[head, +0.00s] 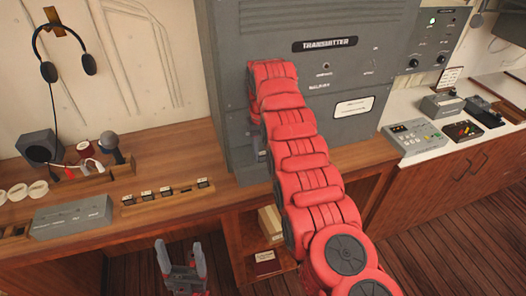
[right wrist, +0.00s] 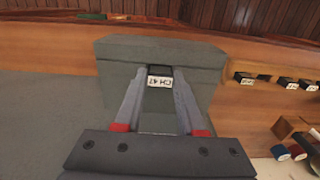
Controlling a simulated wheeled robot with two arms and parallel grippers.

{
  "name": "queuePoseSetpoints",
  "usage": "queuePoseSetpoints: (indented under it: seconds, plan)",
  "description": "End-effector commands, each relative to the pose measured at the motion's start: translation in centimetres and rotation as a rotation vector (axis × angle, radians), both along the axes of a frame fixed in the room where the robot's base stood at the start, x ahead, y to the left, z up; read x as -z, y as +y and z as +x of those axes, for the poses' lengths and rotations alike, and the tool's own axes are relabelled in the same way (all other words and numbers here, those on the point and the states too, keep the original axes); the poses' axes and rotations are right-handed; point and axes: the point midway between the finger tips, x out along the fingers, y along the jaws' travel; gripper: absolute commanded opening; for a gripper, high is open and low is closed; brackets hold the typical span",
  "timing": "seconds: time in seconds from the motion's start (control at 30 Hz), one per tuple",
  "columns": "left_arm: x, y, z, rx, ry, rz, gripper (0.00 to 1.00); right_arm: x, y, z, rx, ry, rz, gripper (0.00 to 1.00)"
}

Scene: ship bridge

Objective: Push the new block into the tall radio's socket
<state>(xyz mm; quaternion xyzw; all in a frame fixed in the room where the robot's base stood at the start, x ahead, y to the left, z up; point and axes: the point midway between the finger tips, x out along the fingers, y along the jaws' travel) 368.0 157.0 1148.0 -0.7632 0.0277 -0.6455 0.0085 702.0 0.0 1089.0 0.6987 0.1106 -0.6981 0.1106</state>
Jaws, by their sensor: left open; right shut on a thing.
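The tall radio (head: 225,100) is a grey cabinet marked TRANSMITTER, standing at the back of the wooden counter. My right arm reaches across its front, and the right gripper (head: 260,150) is mostly hidden behind the arm in the head view. In the right wrist view the right gripper (right wrist: 160,95) is shut on a small dark block (right wrist: 160,81) with a white label that seems to read CH 47. The block is at a grey housing (right wrist: 115,65); its depth in any socket cannot be told. My left gripper (head: 181,268) is open and empty, low in front of the counter.
A wooden strip (head: 168,196) with several small labelled blocks lies left of the radio. A grey box (head: 72,217), a tool rack (head: 80,183) and a speaker (head: 40,148) are further left. Open shelves with a book (head: 265,262) lie below the counter; consoles (head: 415,138) stand right.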

Motion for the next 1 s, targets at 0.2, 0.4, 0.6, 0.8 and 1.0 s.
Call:
queuePoseSetpoints:
  seconds: [0.2, 0.4, 0.6, 0.8, 1.0]
  plan:
    - [0.01, 0.0, 0.0, 0.0, 0.0, 0.0, 0.73, -0.01, -0.01, 0.0, 0.0, 0.0, 0.0, 0.0]
    - [0.01, 0.0, 0.01, 0.0, 0.0, 0.0, 0.73, 0.0, -0.01, -0.01, 0.0, 0.0, 0.0, 0.44]
    - [0.02, 0.0, 0.01, 0.0, 0.0, 0.0, 0.73, 0.01, -0.01, -0.01, 0.0, 0.001, 0.0, 0.73]
    - [0.02, 0.0, 0.01, 0.0, 0.0, 0.0, 0.73, 0.0, -0.01, -0.01, 0.0, 0.0, 0.0, 0.73]
    - [0.26, 0.0, 0.01, 0.0, 0.0, 0.0, 0.73, -0.56, -0.01, 0.07, 0.001, 0.001, 0.004, 0.73]
